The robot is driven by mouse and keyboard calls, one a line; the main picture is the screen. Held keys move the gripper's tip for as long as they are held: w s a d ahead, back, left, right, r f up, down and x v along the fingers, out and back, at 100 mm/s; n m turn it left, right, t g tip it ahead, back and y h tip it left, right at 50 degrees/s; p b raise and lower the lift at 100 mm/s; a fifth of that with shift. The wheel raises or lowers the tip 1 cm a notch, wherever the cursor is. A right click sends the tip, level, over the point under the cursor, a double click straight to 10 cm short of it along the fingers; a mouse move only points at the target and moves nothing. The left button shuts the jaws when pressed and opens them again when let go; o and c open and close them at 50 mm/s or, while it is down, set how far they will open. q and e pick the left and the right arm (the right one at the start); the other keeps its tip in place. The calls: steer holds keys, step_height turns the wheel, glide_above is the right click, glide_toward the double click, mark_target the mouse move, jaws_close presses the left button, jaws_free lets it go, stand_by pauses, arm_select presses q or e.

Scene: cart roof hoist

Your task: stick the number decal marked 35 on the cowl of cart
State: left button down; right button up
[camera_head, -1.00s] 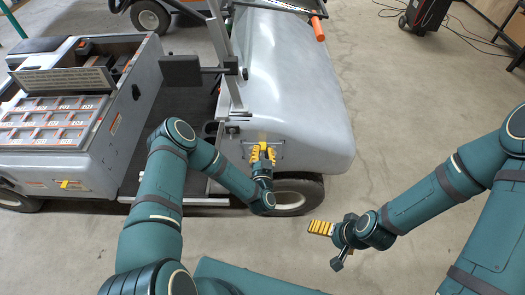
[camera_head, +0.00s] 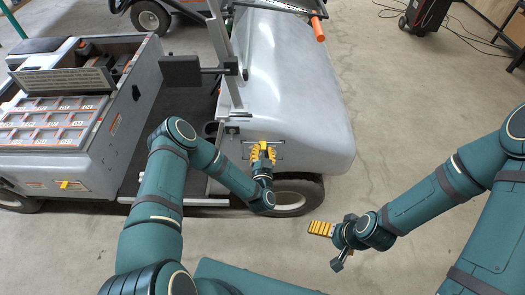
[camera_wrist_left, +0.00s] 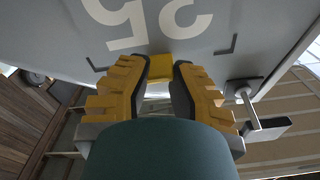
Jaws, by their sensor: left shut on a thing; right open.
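The grey cart's rounded cowl (camera_head: 300,95) fills the upper middle of the head view. My left gripper (camera_head: 263,150) is at the cowl's lower side, above the wheel. In the left wrist view, large white digits (camera_wrist_left: 178,18) read 35 upside down against the grey cowl (camera_wrist_left: 60,40), between dark corner marks. A yellow tab (camera_wrist_left: 160,68) sits at the decal's near edge, between the fingers of my left gripper (camera_wrist_left: 162,75), which is shut on it. I cannot tell whether the decal lies fully flat. My right gripper (camera_head: 322,229) is open and empty above the floor.
A black wheel (camera_head: 297,196) is just below the left gripper. A grey post with a dark box (camera_head: 180,70) rises left of the cowl. The cart's side body (camera_head: 60,165) is at left. Concrete floor (camera_head: 410,120) is clear at right; a red-black machine (camera_head: 425,15) stands far back.

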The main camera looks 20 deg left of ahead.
stand_by(0.3)
arm_select(q)
steer(key=shift+c, duration=1.6)
jaws_free()
steer(key=p+v, duration=0.2)
steer(key=v, duration=0.5)
steer(key=shift+r+p, duration=0.15)
steer(key=shift+p, duration=0.2)
